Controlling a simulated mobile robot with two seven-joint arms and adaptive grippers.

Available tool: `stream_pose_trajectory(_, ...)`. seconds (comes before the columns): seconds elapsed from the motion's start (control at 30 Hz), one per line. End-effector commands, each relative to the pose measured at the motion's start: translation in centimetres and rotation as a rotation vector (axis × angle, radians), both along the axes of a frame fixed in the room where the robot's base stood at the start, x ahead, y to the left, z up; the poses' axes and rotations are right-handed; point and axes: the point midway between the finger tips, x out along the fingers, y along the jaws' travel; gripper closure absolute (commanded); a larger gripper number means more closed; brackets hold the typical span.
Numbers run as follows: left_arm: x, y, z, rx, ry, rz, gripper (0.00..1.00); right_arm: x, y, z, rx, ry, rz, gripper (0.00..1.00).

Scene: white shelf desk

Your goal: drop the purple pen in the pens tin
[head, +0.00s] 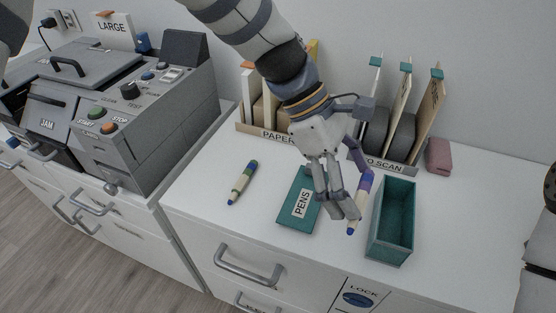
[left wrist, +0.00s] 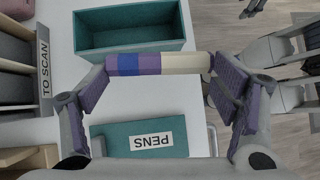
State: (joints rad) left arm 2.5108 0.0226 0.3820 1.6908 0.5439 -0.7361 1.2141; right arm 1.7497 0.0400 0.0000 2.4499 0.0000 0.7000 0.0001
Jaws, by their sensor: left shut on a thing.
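The purple pen (head: 362,203) has purple and blue bands, a cream part and a blue tip. My left gripper (head: 357,195) is shut on it. In the left wrist view the pen (left wrist: 155,64) lies across between the two fingertips (left wrist: 160,66). The open teal tin (head: 376,233) stands just right of the pen in the head view and appears empty. The tin also shows in the left wrist view (left wrist: 82,40), and the pen is beside its opening, not over it. A teal piece labelled PENS (head: 291,216) lies flat left of the gripper. I cannot identify my right gripper.
A green, cream and blue pen (head: 242,183) lies on the white desktop (head: 215,170). File holders marked PAPER (head: 277,137) and TO SCAN (head: 385,164) stand behind. A pink block (head: 438,155) sits at back right. A grey machine (head: 140,110) is at left.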

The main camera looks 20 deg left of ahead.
Motion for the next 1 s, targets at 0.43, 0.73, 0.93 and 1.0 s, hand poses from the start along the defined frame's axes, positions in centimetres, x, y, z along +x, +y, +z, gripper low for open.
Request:
stream_pose_trajectory(0.43, 4.1, -7.2, 4.4, -0.401, 0.060, 0.077, 0.37, -1.1, 0.0, -1.1, 0.000, 0.040, 0.000, 0.60)
stream_pose_trajectory(0.73, 4.1, -7.0, 4.4, -0.397, 0.059, 0.076, 0.37, -0.9, 0.0, -0.9, 0.000, 0.032, 0.000, 0.60)
stream_pose_trajectory(0.93, 4.1, -7.0, 2.0, -0.397, 0.066, 0.077, 0.37, -1.5, 0.0, -1.5, 0.000, 0.054, 0.000, 0.60)
stream_pose_trajectory(1.0, 4.1, -7.0, 1.3, -0.397, 0.066, 0.077, 0.37, -1.7, 0.0, -1.7, 0.000, 0.061, 0.001, 0.60)
